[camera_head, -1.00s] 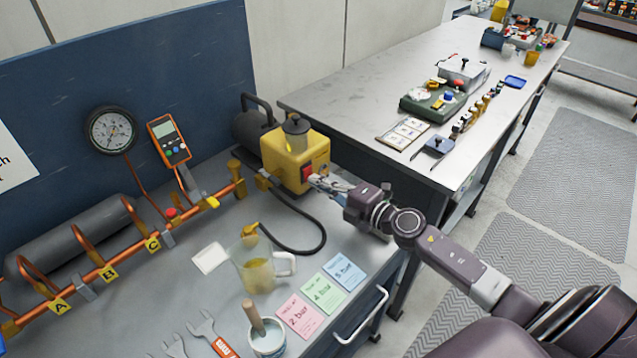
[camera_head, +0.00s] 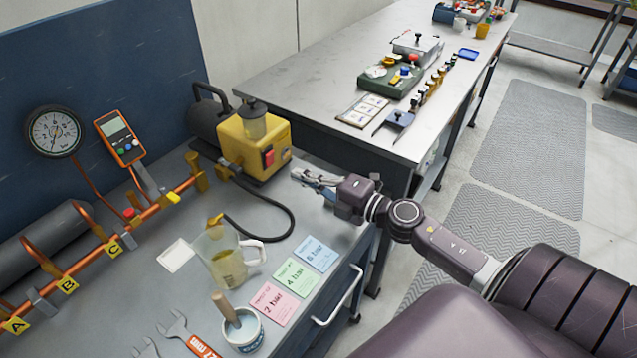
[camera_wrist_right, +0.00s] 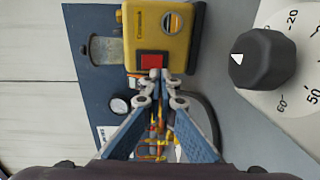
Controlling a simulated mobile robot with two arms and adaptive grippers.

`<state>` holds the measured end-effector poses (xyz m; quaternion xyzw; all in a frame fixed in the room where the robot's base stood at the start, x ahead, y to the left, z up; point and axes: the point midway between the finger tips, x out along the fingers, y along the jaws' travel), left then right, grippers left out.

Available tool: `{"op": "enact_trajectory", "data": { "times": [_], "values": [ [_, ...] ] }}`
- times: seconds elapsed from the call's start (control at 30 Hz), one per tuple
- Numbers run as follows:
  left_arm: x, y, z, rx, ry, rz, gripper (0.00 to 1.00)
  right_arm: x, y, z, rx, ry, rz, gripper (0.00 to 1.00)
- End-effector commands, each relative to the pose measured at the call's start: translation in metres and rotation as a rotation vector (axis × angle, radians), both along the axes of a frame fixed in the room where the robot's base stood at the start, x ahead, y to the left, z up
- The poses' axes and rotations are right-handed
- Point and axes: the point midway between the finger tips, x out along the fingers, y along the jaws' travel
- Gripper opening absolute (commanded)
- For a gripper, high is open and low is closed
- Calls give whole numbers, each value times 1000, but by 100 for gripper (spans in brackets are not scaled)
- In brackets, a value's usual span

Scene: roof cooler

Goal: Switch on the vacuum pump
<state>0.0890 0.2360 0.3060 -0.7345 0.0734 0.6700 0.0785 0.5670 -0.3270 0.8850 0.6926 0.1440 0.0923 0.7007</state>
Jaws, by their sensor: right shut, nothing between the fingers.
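The yellow vacuum pump (camera_head: 245,147) stands at the back right of the workbench, with a dark motor behind it and a clear jar on top. Its red switch (camera_head: 268,158) is on the side facing my right arm; I cannot tell its position. My right gripper (camera_head: 296,175) is shut and empty, a short gap to the right of the switch. In the right wrist view the closed fingertips (camera_wrist_right: 160,76) point at the pump (camera_wrist_right: 172,48) and overlap the lower edge of the red switch (camera_wrist_right: 149,60). My left gripper is not in view.
A black hose (camera_head: 285,232) runs from the copper manifold (camera_head: 148,218). A jug (camera_head: 222,262), coloured cards (camera_head: 293,275) and a pot with a brush (camera_head: 240,333) stand in front. A second bench (camera_head: 300,92) is behind. A black knob (camera_wrist_right: 265,60) on a numbered dial shows in the wrist view.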

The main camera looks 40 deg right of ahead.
Motion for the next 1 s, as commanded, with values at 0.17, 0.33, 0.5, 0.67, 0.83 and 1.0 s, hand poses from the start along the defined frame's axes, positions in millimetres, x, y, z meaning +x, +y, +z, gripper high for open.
{"op": "enact_trajectory", "data": {
  "times": [0.17, 0.33, 0.5, 0.67, 0.83, 1.0],
  "values": [
    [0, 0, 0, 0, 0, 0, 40, -27, -9, 1, 1, 2, -1, 0],
    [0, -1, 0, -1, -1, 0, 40, -42, -14, 3, 2, 1, 0, 0],
    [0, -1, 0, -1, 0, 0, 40, -48, -17, 4, 0, -1, 0, 0],
    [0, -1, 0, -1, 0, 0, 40, -48, -17, 4, 0, -1, 0, 0],
    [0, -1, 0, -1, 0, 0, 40, -47, -17, 4, 0, -1, 0, 0],
    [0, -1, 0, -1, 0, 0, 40, -47, -17, 4, 0, -1, 0, 0]
  ]
}}
